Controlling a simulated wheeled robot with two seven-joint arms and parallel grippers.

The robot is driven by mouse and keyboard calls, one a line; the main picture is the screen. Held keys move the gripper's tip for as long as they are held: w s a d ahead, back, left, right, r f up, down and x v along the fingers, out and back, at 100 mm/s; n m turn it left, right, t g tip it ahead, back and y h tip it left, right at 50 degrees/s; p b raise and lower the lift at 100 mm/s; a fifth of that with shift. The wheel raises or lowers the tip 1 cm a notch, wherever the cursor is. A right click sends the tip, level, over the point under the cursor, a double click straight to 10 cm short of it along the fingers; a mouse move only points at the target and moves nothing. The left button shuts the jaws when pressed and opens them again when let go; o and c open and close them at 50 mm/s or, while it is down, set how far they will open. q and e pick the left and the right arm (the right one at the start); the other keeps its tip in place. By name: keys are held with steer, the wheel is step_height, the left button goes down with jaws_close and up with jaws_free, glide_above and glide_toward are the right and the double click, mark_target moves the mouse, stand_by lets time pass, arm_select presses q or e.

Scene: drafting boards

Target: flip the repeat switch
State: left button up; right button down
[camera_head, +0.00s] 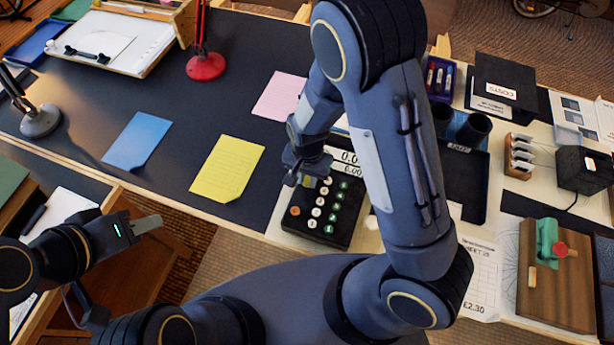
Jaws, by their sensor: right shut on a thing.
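The adding machine (342,222) is black, with rows of pale and green round keys, an orange key at its left and number displays at its back. My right gripper (304,182) points down at the machine's back left corner. It is shut on a small part there, which I take for the repeat switch; the fingers mostly hide it, and I cannot tell which way it is set. My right arm covers part of the machine's right side. My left gripper (146,225) is at the lower left, away from the machine, with no thing seen in it.
A yellow sheet (227,168), a blue sheet (137,141) and a pink sheet (279,97) lie left of the machine. A red lamp base (206,66) stands behind. At right are a black tray (466,189) and a wooden board (552,290) with a green device.

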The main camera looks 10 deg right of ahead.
steer(key=shift+w+d+g+y, duration=0.25)
steer(key=shift+g+y, duration=0.45)
steer(key=shift+g, duration=0.2)
steer(key=shift+r+g, duration=0.1)
steer(key=shift+g, duration=0.2)
steer(key=c, duration=1.3)
jaws_free()
steer(key=shift+r+b, duration=0.1)
steer(key=shift+b, duration=0.2)
steer(key=v, duration=0.7)
steer(key=shift+w+d+r, duration=0.1)
steer(key=shift+r, duration=0.2)
